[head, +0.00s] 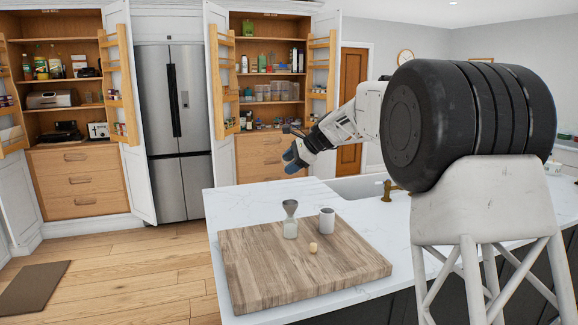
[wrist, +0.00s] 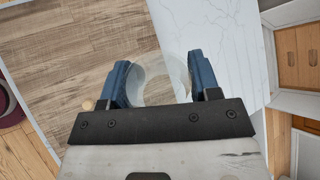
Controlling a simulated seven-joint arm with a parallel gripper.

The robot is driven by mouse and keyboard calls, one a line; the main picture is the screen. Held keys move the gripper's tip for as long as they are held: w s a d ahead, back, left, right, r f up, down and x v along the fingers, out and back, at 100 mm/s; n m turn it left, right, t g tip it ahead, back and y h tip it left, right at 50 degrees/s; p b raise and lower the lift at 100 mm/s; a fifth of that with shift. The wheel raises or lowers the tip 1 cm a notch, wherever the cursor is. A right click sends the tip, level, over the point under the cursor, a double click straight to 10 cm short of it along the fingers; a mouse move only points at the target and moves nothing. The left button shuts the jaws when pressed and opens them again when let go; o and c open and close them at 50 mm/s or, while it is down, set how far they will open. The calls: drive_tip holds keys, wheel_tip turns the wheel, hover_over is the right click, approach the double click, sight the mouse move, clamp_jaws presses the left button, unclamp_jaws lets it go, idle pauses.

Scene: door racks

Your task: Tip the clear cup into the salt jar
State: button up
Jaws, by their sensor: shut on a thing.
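My gripper (head: 294,160) is raised beyond the far edge of the wooden board in the head view. In the wrist view its two blue fingers are shut on a clear cup (wrist: 160,82), which shows as a pale see-through ring between them. I cannot make out the cup in the head view, nor whether anything is in it. A small glass jar with white contents, seemingly the salt jar (head: 290,230), stands upright on the board. A grey funnel (head: 290,207) sits in its mouth. My gripper is above and apart from the jar.
A light grey cylindrical container (head: 327,220) stands right of the jar on the wooden board (head: 270,275). A small cork-coloured piece (head: 313,247) lies in front of them. The white marble counter (head: 235,203) is clear around the board's far side. A sink with a brass tap (head: 391,190) is at right.

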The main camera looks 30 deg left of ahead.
drive_tip(key=shift+w+r+m+g, duration=0.2)
drive_tip(key=shift+r+m+g, duration=0.1)
drive_tip(key=shift+g, duration=0.3)
drive_tip(key=shift+w+d+r+m+g+y, duration=0.15)
drive_tip(key=shift+w+m+g+y, duration=0.2)
drive_tip(key=shift+m+g+y, duration=0.4)
drive_tip(key=shift+w+d+r+m+g+y, duration=0.1)
drive_tip(key=shift+w+m+g+y, duration=0.3)
drive_tip(key=shift+g, duration=0.55)
